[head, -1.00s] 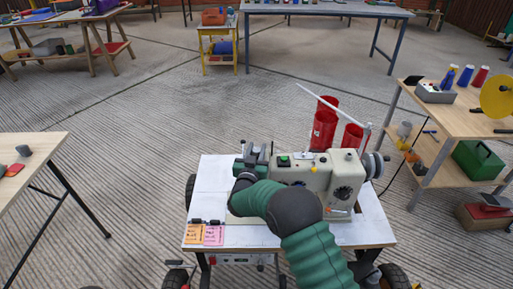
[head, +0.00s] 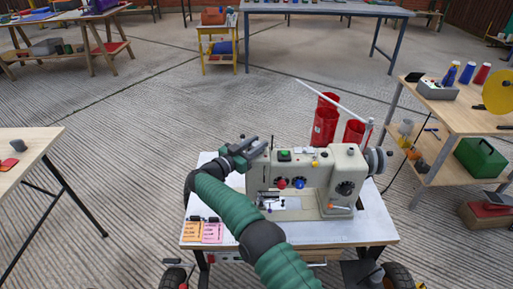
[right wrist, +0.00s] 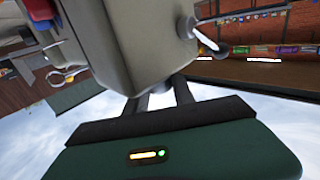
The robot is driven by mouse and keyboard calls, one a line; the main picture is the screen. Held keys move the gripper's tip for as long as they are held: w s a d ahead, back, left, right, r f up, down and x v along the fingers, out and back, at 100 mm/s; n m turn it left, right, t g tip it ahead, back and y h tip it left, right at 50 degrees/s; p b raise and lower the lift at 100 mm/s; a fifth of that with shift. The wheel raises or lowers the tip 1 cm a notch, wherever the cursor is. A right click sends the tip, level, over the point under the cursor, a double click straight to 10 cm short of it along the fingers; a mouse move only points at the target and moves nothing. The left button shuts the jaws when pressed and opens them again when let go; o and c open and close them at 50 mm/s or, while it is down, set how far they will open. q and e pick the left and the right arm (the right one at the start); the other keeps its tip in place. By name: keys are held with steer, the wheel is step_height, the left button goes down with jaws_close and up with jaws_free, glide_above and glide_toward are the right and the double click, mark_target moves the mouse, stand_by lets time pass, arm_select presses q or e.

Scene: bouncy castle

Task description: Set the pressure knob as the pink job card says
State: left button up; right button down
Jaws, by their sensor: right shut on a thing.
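A cream sewing machine (head: 318,172) stands on a white-topped wheeled cart (head: 350,230). A pink job card (head: 212,232) lies at the cart's front left, its writing too small to read. The machine's front has a red knob (head: 282,183), a blue knob (head: 299,182) and a black dial (head: 345,187). My right gripper (head: 250,150) is at the upper left end of the machine, shut on what seems to be the pressure knob, which the jaws hide. In the right wrist view its fingers (right wrist: 163,97) reach to the cream housing (right wrist: 130,45). My left gripper is out of view.
An orange card (head: 192,232) lies beside the pink one. Red cylinders (head: 325,122) stand behind the machine, with a white rod slanting above. A wooden bench (head: 465,118) stands at right and a table (head: 25,150) at left. Open floor lies behind the cart.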

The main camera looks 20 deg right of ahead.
steer(key=shift+a+r, duration=0.1)
stand_by(0.4)
steer(key=c, duration=1.1)
jaws_free()
steer(key=shift+w, duration=0.1)
steer(key=shift+o, duration=0.2)
steer(key=shift+a, duration=0.2)
steer(key=p+v, duration=0.2)
steer(key=v, duration=1.4)
steer(key=shift+a, duration=0.3)
